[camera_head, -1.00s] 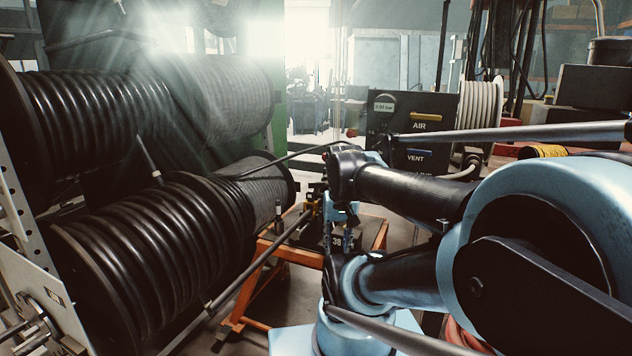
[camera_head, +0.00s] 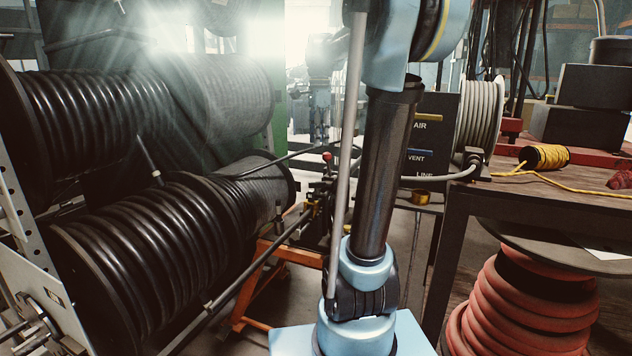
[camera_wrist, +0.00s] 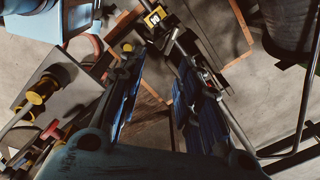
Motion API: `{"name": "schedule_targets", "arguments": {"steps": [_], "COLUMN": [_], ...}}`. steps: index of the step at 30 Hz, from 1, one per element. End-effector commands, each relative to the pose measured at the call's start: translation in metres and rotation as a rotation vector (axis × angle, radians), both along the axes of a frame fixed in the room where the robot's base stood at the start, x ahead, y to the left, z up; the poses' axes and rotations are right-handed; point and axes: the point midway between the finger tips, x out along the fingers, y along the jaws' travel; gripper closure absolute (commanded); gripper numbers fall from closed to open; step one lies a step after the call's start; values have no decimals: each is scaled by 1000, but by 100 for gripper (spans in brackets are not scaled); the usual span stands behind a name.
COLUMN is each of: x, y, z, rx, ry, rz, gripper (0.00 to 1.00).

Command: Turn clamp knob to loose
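I cannot tell for certain which part is the clamp knob. In the head view, a red ball knob (camera_head: 327,156) stands above the dark crimper parts (camera_head: 318,190) on the orange stand (camera_head: 262,285). My arm partly covers this area. The wrist view looks down past my gripper (camera_wrist: 157,75), whose two blue-padded fingers stand apart with nothing held between them. Dark metal rods and a small yellow part (camera_wrist: 127,47) lie below and beyond the fingers. A yellow-and-black marked block (camera_wrist: 155,17) shows at the top, and a yellow-and-black fitting (camera_wrist: 38,95) at the left.
Large black hose reels (camera_head: 150,250) fill the left. At right are a wooden workbench (camera_head: 560,195), a yellow cord spool (camera_head: 545,156) and a red hose reel (camera_head: 530,305). A dark AIR/VENT panel (camera_head: 430,140) stands behind my arm. Thin rods cross near the stand.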

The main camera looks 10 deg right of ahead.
Motion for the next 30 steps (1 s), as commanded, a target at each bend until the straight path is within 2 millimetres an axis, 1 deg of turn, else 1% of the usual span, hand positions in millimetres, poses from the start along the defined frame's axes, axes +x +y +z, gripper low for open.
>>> {"name": "schedule_targets", "arguments": {"steps": [1,4,8,11,14,30], "x": [10,21,29,29,29,29], "y": [0,0,1,1,0,0], "z": [5,11,13,7,-6,-97], "rx": [0,1,1,1,1,1], "ry": [5,13,17,18,18,17], "rz": [-39,-104,-144,-150,-150,-148], "gripper": [68,68,68,68,68,68]}}
